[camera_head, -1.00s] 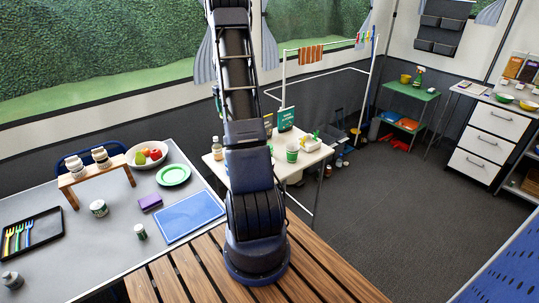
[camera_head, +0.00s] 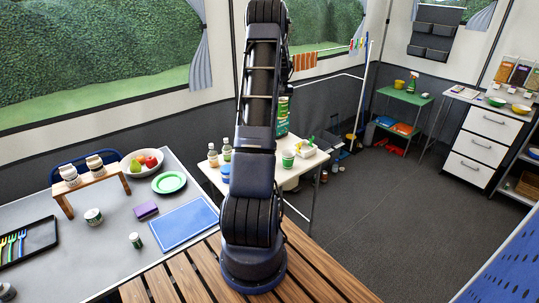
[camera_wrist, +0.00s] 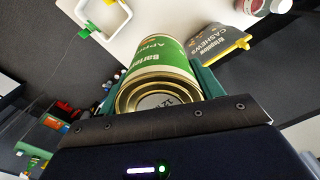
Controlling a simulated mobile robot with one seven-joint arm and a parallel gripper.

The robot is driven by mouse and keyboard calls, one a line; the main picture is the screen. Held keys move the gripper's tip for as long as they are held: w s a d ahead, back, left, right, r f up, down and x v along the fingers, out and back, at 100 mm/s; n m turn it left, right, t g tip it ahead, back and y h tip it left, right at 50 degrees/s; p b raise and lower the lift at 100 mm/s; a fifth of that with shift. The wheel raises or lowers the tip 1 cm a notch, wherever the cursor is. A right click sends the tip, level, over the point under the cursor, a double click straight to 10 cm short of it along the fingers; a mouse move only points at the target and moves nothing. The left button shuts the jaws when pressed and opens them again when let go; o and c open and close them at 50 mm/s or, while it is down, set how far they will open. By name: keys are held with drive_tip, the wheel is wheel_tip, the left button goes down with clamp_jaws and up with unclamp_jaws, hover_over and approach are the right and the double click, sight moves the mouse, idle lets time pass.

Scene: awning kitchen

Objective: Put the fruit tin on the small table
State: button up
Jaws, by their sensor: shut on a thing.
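The fruit tin (camera_wrist: 168,58), metal-rimmed with a green and white label, lies between the two dark green fingers of my gripper (camera_wrist: 158,78) in the wrist view. The gripper is shut on it, and the tin's round end faces the camera. In the head view my arm hides the gripper. A small white table (camera_head: 305,165) stands behind my arm. In the wrist view a pale tabletop (camera_wrist: 185,22) lies beyond the tin; the gap between them is hard to judge. A green table (camera_head: 410,97) stands farther back on the right.
A cashews pouch (camera_wrist: 222,42) is close beside the tin in the wrist view. A grey table (camera_head: 105,240) with dishes is at left. Open floor (camera_head: 370,215) lies to the right.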

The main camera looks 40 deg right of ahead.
wheel_tip(320, 180, down, 20)
drive_tip(key=shift+r, duration=0.25)
idle(0.4)
drive_tip(key=shift+f, duration=0.1)
drive_tip(key=o, duration=1.3)
drive_tip(key=shift+f, duration=0.1)
